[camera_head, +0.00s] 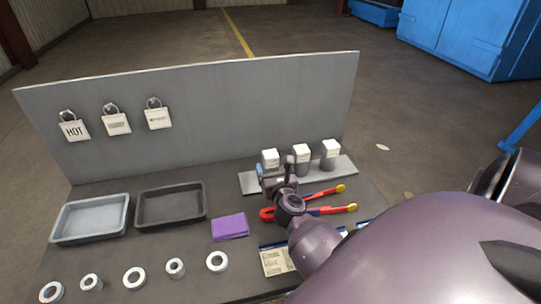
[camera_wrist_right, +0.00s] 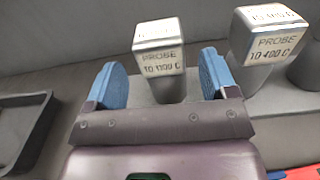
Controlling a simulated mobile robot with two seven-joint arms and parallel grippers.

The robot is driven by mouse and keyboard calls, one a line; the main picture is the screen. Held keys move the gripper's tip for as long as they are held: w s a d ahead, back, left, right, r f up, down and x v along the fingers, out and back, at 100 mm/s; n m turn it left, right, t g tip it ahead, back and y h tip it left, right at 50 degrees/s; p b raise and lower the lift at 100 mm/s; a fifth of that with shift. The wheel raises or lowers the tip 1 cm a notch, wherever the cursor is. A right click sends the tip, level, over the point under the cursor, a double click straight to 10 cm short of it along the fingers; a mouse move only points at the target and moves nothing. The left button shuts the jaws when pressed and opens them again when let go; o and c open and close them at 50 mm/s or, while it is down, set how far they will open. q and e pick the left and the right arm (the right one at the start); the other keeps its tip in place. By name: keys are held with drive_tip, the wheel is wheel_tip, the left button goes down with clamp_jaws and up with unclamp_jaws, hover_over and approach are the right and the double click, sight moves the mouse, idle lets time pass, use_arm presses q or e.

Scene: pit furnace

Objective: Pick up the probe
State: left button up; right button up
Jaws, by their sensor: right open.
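Three probes with white labelled block heads stand upright in a row on a grey strip at the back right of the table: left (camera_head: 270,157), middle (camera_head: 302,152) and right (camera_head: 331,148). My right gripper (camera_head: 269,174) is at the left probe, partly hiding its lower part in the head view. In the right wrist view my right gripper (camera_wrist_right: 162,78) is open, its blue fingers on either side of a probe (camera_wrist_right: 160,60) whose label seems to read "PROBE TO 1100 C". No grip shows. Another probe (camera_wrist_right: 263,45), reading "PROBE TO 400 C", stands to its right. My left gripper is out of view.
Red-and-blue tongs (camera_head: 325,193) lie in front of the strip. A purple cloth (camera_head: 230,227), a light tray (camera_head: 91,217), a dark tray (camera_head: 203,195) and several metal rings (camera_head: 134,277) lie left. A grey panel (camera_head: 200,110) with hanging tags stands behind.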

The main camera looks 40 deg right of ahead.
sight(269, 155)
drive_tip(key=x, duration=0.4)
drive_tip(key=shift+d+r, duration=0.1)
drive_tip(key=shift+r, duration=0.25)
drive_tip(key=shift+w+d, duration=0.3)
drive_tip(key=shift+w, duration=0.2)
drive_tip(key=c, duration=1)
drive_tip(key=shift+c, duration=0.4)
drive_tip(key=shift+r, duration=0.15)
